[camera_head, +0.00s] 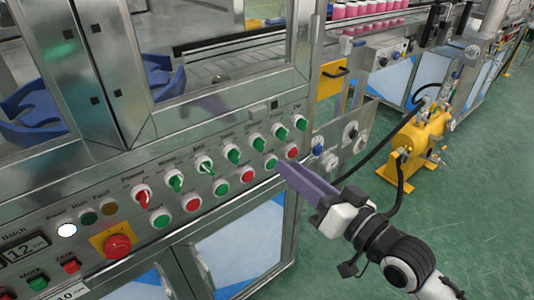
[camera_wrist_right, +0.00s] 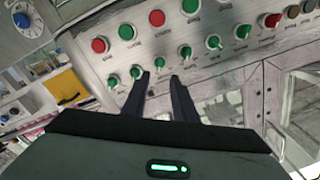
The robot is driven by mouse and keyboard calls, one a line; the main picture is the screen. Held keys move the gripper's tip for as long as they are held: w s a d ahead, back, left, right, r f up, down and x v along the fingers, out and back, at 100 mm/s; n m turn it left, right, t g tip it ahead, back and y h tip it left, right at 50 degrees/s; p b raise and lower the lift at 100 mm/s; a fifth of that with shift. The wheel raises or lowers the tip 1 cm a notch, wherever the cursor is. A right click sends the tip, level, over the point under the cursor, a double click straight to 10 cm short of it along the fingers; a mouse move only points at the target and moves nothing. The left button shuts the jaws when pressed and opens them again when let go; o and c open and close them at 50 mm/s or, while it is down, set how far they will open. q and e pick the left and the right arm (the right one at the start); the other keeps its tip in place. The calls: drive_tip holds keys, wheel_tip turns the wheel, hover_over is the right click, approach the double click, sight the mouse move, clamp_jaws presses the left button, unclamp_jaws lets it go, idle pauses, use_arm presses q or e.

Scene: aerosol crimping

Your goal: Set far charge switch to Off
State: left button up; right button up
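A row of rotary switches runs along the sloping steel panel, one red (camera_head: 142,194) and several green, such as the far-end one (camera_head: 299,122) and its neighbour (camera_head: 280,132). Their labels are too small to read, so I cannot tell which is the far charge switch. The right wrist view shows the panel upside down, with the far-end switch (camera_wrist_right: 113,80) at left. My right gripper (camera_head: 285,168) is in front of the panel's far part. In the wrist view its two fingers (camera_wrist_right: 160,77) are parted, with nothing between them, near two green switches (camera_wrist_right: 135,72) (camera_wrist_right: 158,63). My left gripper is out of view.
Below the switches runs a row of green (camera_head: 221,188) and red (camera_head: 246,175) push buttons, close to my right fingers. A red emergency stop (camera_head: 117,245) is at the near end. A yellow tank (camera_head: 420,140) stands on the green floor at right.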

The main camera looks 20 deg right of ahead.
sight(263, 147)
drive_tip(key=x, duration=0.9)
drive_tip(key=shift+f, duration=0.1)
drive_tip(key=shift+c, duration=0.5)
clamp_jaws()
